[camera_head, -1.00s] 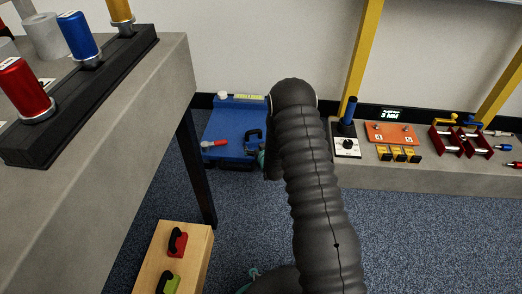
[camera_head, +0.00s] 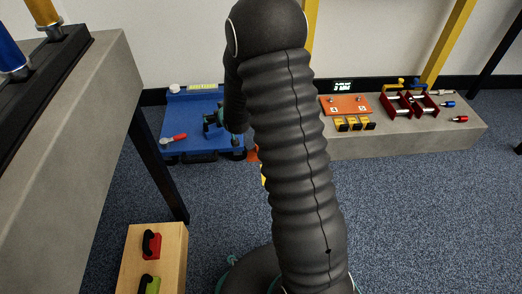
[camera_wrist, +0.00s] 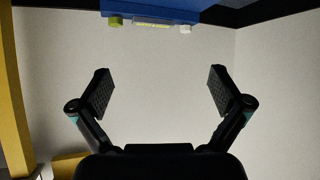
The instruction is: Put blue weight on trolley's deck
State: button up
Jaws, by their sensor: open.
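The blue trolley (camera_head: 178,128) stands on the floor by the wall, with a red-handled part (camera_head: 174,138) on its deck. My gripper (camera_wrist: 161,88) is open, with nothing between its fingers in the wrist view. In the head view its dark, teal-marked end (camera_head: 212,121) shows over the deck, beside my arm. A blue cylinder (camera_head: 10,56) stands on the table rack, cut by the left edge.
A grey table (camera_head: 85,110) with a dark leg stands left of the trolley. A wooden box (camera_head: 140,265) holds red and green pieces with black handles. A grey bench (camera_head: 400,140) with small fixtures is at right. Carpet is clear at lower right.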

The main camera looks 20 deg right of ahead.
jog(key=s+r+g, duration=0.3)
jog(key=s+r, duration=1.2)
jog(key=r, duration=0.2)
jog(key=s+r+g, duration=0.1)
jog(key=s+r, duration=0.1)
jog(key=s, duration=1)
jog(key=s+a+r+g, duration=0.1)
jog(key=s+r, duration=0.2)
jog(key=s, duration=1)
jog(key=shift+a+r+m+g, duration=0.2)
jog(key=shift+a+m+g, duration=0.05)
jog(key=shift+m+g, duration=0.15)
